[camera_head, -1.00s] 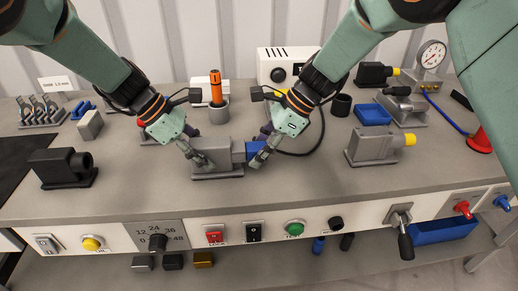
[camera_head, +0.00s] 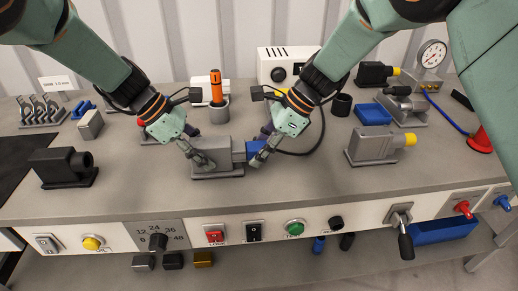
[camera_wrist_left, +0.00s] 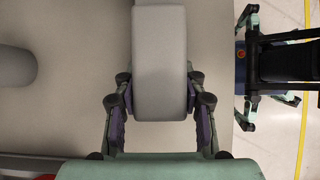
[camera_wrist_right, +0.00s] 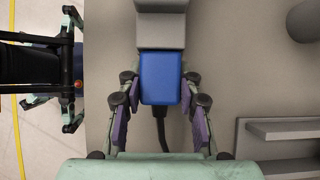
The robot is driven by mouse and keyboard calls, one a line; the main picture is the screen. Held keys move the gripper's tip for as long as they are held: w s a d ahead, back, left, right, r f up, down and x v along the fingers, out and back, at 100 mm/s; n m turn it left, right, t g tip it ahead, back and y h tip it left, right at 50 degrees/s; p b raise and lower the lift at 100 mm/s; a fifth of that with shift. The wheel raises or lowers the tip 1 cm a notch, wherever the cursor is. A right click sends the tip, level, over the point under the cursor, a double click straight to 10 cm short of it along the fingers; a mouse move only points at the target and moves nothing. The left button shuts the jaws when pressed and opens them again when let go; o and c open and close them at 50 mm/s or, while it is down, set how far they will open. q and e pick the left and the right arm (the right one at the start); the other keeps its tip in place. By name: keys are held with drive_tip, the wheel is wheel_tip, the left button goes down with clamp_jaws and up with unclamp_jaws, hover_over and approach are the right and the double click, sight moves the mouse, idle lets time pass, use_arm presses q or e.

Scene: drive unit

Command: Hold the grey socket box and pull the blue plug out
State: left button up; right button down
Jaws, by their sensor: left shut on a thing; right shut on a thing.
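The grey socket box (camera_head: 224,154) stands on the bench in the middle of the head view. My left gripper (camera_head: 203,164) is shut on it; in the left wrist view the grey box (camera_wrist_left: 159,65) lies between the finger pads. The blue plug (camera_head: 253,149) sits at the box's right end. My right gripper (camera_head: 257,161) is shut on the plug. In the right wrist view the blue plug (camera_wrist_right: 161,78) meets the grey box (camera_wrist_right: 161,30) with no clear gap, and a black cable leaves its other end. Any pins are hidden.
A grey block with a yellow end (camera_head: 372,147) is at right, a black fixture (camera_head: 64,167) at left. The bench in front is clear.

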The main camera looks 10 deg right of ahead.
drive_tip(key=shift+d, duration=0.1)
drive_tip(key=shift+d, duration=2.1)
wheel_tip(320, 180, up, 8)
drive_tip(key=shift+r, duration=0.25)
idle(0.5)
use_arm(q)
drive_tip(key=o, duration=1.3)
